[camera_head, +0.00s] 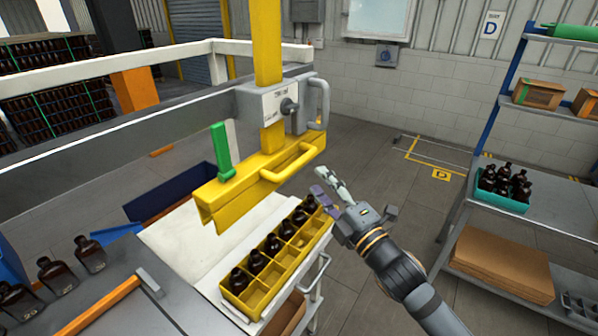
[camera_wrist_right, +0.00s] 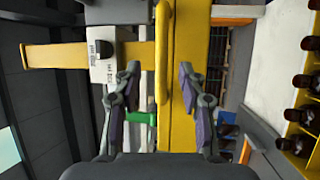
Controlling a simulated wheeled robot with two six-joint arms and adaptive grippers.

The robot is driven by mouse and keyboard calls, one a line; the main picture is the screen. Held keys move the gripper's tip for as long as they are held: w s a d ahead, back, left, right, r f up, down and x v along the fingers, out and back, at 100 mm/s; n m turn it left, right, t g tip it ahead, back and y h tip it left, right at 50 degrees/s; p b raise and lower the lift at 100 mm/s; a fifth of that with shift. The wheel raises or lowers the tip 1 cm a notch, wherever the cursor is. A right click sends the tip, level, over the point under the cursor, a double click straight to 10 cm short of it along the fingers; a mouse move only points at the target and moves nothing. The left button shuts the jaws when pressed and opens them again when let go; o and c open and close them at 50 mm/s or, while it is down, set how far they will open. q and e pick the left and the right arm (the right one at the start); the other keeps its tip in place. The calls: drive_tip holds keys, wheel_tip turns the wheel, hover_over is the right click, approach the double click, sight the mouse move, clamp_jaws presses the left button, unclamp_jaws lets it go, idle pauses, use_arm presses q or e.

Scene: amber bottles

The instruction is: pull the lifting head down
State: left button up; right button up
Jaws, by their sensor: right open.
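The lifting head (camera_head: 235,190) is a yellow beam hanging from a yellow post, above and left of a yellow crate. Its yellow bar handle (camera_head: 295,163) faces right. A green lever (camera_head: 221,150) stands on its left part. My right gripper (camera_head: 329,192) is open and empty, to the right of and a little below the handle. In the right wrist view my right gripper (camera_wrist_right: 158,80) has its two fingers apart, with the yellow handle (camera_wrist_right: 163,45) showing between them. I see no contact; the exact distance is unclear. My left gripper is not in view.
The yellow crate (camera_head: 302,262) with several amber bottles stands on the white table below the head. More bottles (camera_head: 55,274) stand at the lower left. A grey handle (camera_head: 320,103) sits above the yellow one. A blue-framed shelf (camera_head: 455,225) stands at right; the floor between is clear.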

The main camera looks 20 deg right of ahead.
sight(301, 165)
drive_tip(key=b+x, duration=0.4)
drive_tip(key=x, duration=0.1)
drive_tip(key=b+x, duration=0.1)
drive_tip(key=x, duration=0.1)
drive_tip(key=shift+w+a+r+b, duration=0.1)
drive_tip(key=shift+w+a+b, duration=0.2)
drive_tip(key=shift+a+b, duration=0.15)
drive_tip(key=shift+w+a, duration=0.2)
drive_tip(key=shift+w, duration=0.4)
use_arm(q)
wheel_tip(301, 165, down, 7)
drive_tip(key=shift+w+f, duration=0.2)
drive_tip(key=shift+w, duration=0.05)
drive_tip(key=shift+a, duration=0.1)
use_arm(e)
clamp_jaws()
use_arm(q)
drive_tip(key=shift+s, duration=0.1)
